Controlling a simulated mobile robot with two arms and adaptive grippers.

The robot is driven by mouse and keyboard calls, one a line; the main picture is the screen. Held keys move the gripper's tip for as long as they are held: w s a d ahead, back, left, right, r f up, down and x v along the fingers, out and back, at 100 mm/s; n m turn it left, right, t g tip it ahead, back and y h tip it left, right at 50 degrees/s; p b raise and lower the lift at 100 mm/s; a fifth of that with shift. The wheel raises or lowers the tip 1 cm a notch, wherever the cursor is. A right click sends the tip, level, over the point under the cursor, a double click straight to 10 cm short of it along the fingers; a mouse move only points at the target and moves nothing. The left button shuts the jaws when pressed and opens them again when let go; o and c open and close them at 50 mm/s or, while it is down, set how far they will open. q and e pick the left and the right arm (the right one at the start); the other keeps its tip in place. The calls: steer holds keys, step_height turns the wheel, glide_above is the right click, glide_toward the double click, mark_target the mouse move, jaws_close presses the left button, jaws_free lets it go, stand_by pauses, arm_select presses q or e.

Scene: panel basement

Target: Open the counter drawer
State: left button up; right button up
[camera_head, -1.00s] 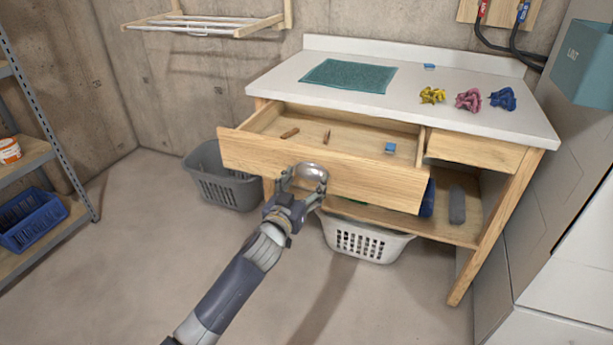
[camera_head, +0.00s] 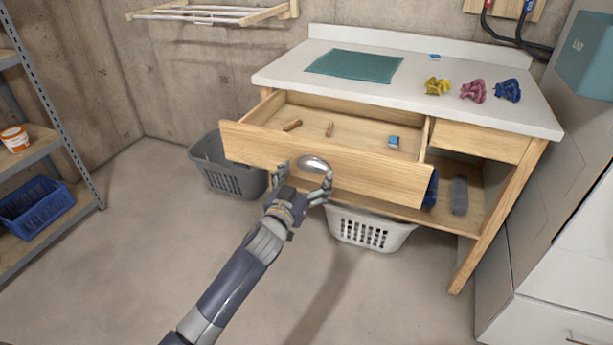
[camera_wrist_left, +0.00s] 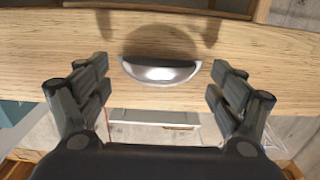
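The counter drawer (camera_head: 380,178) is pulled well out of the wooden counter, and its inside shows from above. It holds two small brown pieces and a blue block (camera_head: 393,141). A silver cup-shaped handle (camera_head: 313,163) is on the drawer front. My left gripper (camera_head: 308,178) is open just in front of the handle. In the left wrist view the handle (camera_wrist_left: 160,72) sits between and beyond the spread fingers (camera_wrist_left: 160,95), with clear gaps on both sides. My right gripper is not in view.
The white countertop (camera_head: 410,88) carries a teal mat (camera_head: 354,66) and yellow, pink and blue clumps. A grey basket (camera_head: 228,170) stands left of the counter, and a white basket (camera_head: 366,230) is under the drawer. The floor in front is clear.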

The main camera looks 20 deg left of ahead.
arm_select(q)
steer(key=shift+s, duration=0.2)
steer(key=s, duration=1.1)
steer(key=shift+s+a, duration=0.25)
steer(key=shift+s, duration=0.1)
